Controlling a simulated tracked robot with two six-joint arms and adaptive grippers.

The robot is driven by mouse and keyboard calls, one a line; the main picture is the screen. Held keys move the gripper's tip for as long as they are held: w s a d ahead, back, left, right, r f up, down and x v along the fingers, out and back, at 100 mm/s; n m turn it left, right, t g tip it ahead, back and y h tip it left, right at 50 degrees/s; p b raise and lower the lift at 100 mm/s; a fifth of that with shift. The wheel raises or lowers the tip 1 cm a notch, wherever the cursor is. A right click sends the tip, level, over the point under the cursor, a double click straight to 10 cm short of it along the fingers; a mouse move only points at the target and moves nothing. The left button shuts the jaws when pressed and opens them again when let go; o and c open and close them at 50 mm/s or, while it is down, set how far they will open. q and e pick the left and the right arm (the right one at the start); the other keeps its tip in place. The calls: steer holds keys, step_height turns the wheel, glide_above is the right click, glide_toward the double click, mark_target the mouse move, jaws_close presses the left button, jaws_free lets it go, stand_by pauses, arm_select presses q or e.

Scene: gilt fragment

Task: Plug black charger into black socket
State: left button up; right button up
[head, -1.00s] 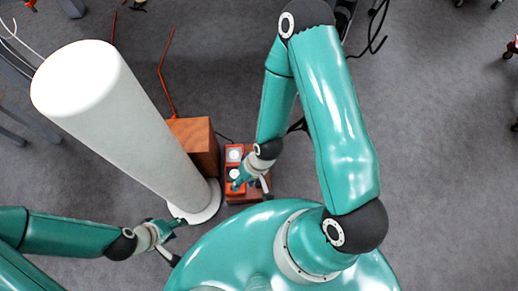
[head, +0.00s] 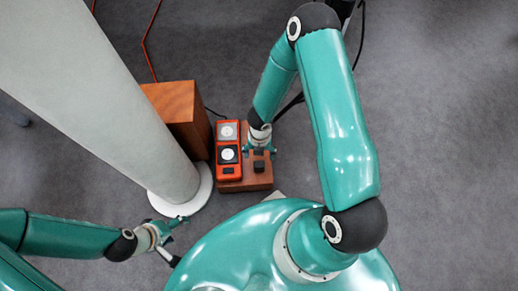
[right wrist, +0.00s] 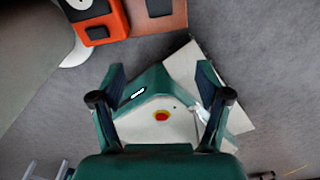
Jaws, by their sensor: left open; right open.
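A wooden block (head: 232,186) on the floor carries two small black pieces, a nearer one (head: 258,167) and a farther one (head: 258,152); one of them could be the black charger. My left gripper (head: 176,222) is open and empty, lower left.
A large pale column (head: 110,90) on a white round base (head: 182,192) stands left. A wooden box (head: 180,112) stands behind the unit. In the right wrist view, the orange unit (right wrist: 115,20) and block (right wrist: 172,18) lie at the top. Carpet to the right is clear.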

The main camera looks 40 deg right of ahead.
arm_select(q)
steer(key=shift+f, duration=0.6)
arm_select(e)
steer(key=shift+w+d+f+n, duration=0.65)
steer(key=shift+w+f+n, duration=0.05)
steer(key=shift+n, duration=0.2)
steer(key=shift+f, duration=0.1)
arm_select(q)
step_height(320, 180, down, 4)
steer(key=b, duration=0.4)
steer(key=shift+f+b, duration=0.25)
steer(key=shift+b, duration=0.1)
arm_select(e)
step_height(320, 180, down, 12)
steer(key=shift+r, duration=0.2)
steer(key=f+b, duration=0.2)
steer(key=f, duration=0.3)
steer(key=shift+w+f, duration=0.1)
steer(key=shift+w, duration=0.1)
arm_select(q)
step_height(320, 180, down, 2)
steer(key=shift+f, duration=0.1)
